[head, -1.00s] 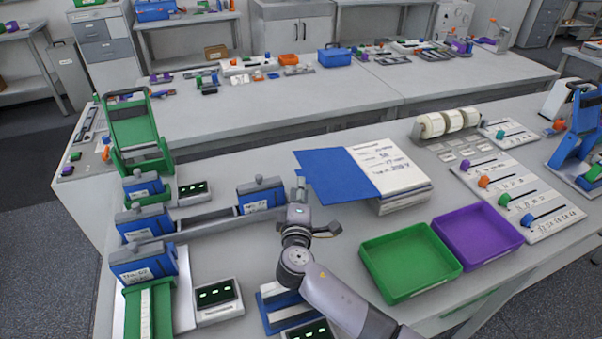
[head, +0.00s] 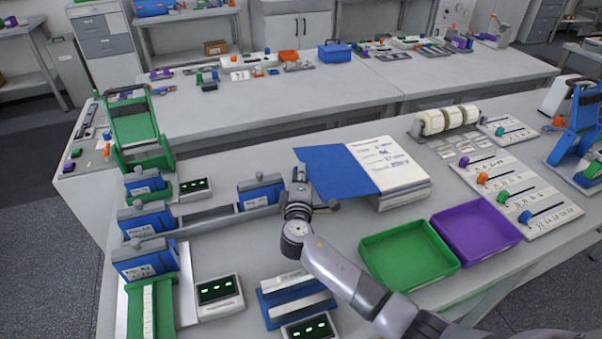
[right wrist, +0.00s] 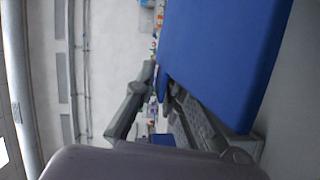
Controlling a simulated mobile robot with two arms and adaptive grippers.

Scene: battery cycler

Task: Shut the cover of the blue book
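The blue book (head: 405,199) lies on the near bench with its white written page facing up. Its blue cover (head: 338,168) is open, spread out to the left of the pages. My right gripper (head: 315,190) is at the cover's near left edge, with its fingers apart. In the right wrist view, the cover (right wrist: 225,60) fills the upper right, and the open fingers (right wrist: 160,80) are beside and partly beneath its edge. My left gripper is not in view.
A green tray (head: 408,286) and a purple tray (head: 512,240) stand in front of the book. A blue block (head: 261,195) on a grey rail is just left of my gripper. White rolls (head: 447,121) stand behind the book on the right. Bench left of the cover's far edge is clear.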

